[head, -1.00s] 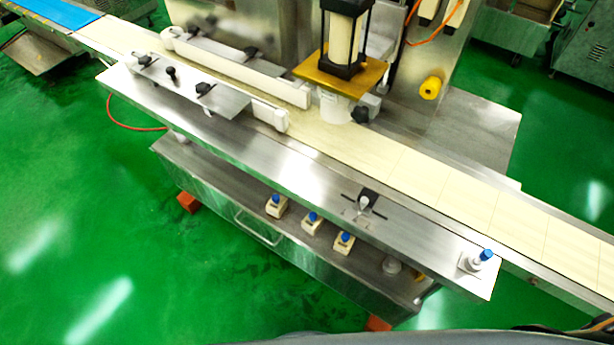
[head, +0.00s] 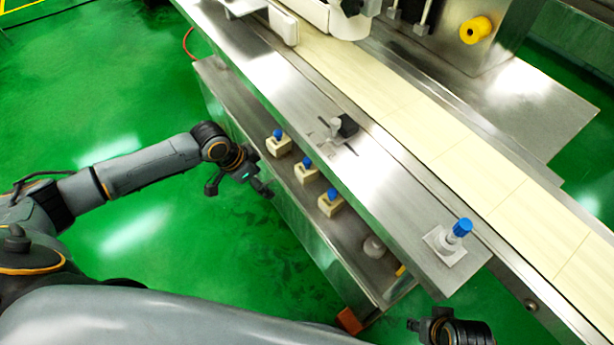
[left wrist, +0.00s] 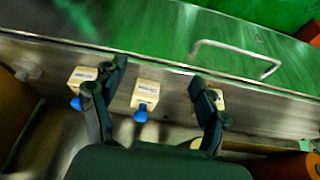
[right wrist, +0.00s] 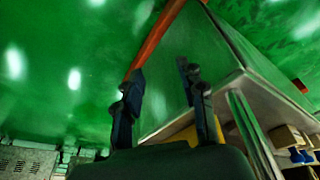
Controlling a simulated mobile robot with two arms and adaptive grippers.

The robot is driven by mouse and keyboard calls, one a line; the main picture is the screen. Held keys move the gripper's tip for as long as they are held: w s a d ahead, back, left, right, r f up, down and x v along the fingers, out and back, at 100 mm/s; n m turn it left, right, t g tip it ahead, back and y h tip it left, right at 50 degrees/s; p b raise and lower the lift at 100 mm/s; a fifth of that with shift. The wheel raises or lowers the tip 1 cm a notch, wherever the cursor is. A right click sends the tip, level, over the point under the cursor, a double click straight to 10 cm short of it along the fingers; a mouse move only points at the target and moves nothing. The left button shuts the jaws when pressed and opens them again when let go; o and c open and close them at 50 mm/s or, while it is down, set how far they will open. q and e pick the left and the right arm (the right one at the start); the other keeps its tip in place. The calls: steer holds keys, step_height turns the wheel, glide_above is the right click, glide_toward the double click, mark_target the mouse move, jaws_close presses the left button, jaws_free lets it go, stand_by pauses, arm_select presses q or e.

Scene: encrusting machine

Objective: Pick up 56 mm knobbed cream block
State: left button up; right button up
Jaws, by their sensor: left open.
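Three cream blocks with blue knobs stand in a row on the lower shelf in the head view: a far one (head: 279,146), a middle one (head: 306,173) and a near one (head: 330,206). I cannot tell which is 56 mm. My left gripper (head: 238,188) is open and empty, left of the row, outside the shelf edge. In the left wrist view the middle block (left wrist: 147,92) appears between the open fingers (left wrist: 158,80); the outer blocks are partly behind the fingers. My right gripper (head: 428,327) is at the bottom right; its fingers (right wrist: 162,85) are apart and empty.
The steel upper ledge (head: 280,100) overhangs the shelf (head: 235,105). A round pale part (head: 374,246) sits farther along the shelf. A blue-topped knob (head: 462,228) stands on the ledge, beside the conveyor belt (head: 440,135). Green floor (head: 100,90) is open at left.

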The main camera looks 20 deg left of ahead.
mark_target(307, 168)
arm_select(q)
steer(key=w+d+b, duration=0.1)
steer(key=w+d, duration=0.5)
steer(key=w, duration=0.1)
steer(key=shift+d+b, duration=0.3)
steer(key=shift+d, duration=0.05)
steer(key=shift+w+d, duration=0.6)
steer(key=shift+w, duration=0.1)
steer(key=b+x, duration=0.2)
steer(key=x, duration=0.3)
steer(key=shift+w+d, duration=0.1)
steer(key=shift+w, duration=0.05)
steer(key=shift+r, duration=0.1)
arm_select(e)
steer(key=v, duration=0.7)
steer(key=shift+t, duration=0.3)
arm_select(q)
steer(key=shift+c, duration=0.4)
arm_select(e)
steer(key=shift+w+d, duration=0.1)
steer(key=shift+d, duration=0.05)
arm_select(q)
steer(key=c, duration=1.2)
steer(key=shift+r, duration=0.1)
